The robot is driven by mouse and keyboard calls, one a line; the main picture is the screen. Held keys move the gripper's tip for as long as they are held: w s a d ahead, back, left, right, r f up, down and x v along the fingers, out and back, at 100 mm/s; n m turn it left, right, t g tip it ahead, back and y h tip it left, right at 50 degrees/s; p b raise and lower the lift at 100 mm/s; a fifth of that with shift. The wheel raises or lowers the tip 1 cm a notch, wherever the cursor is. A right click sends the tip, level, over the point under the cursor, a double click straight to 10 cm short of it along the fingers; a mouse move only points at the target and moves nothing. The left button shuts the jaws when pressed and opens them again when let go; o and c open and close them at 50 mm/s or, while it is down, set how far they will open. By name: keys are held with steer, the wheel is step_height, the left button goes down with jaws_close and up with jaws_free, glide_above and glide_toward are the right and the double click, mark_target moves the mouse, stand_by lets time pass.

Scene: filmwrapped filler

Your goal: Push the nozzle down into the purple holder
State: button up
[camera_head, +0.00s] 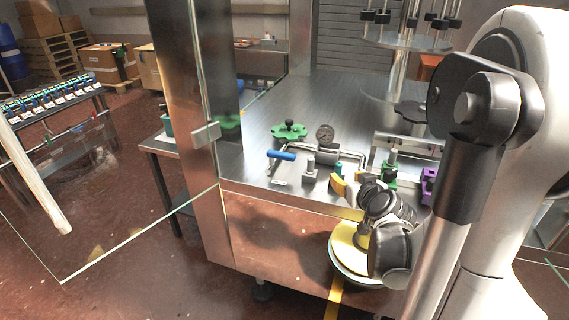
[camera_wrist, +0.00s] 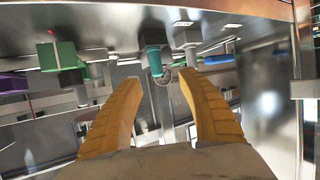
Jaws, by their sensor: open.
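The purple holder (camera_head: 428,184) stands at the right of the steel machine table, partly hidden behind my arm in the head view. In the wrist view it is a purple piece (camera_wrist: 12,85) at the left edge. A nozzle in it cannot be made out clearly. A green holder (camera_head: 389,178) with a grey nozzle-like top stands left of it and also shows in the wrist view (camera_wrist: 70,60). My gripper (camera_head: 347,186) is open and empty at the table's front edge, left of both holders. Its yellow fingers point at a teal holder (camera_wrist: 152,52) in the wrist view.
A grey block holder (camera_head: 309,172), a blue-handled valve (camera_head: 281,155), a pressure gauge (camera_head: 325,134) and a green knob (camera_head: 289,130) crowd the table left of my gripper. The rear tabletop is mostly clear.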

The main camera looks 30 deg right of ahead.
mark_target(339, 171)
steer(key=x, duration=0.2)
steer(key=b+x, duration=0.1)
steer(key=x, duration=0.1)
steer(key=shift+w+d+f, duration=0.15)
steer(key=shift+d+f, duration=0.1)
steer(key=shift+d, duration=0.1)
steer(key=b+x, duration=0.2)
steer(key=x, duration=0.4)
jaws_close()
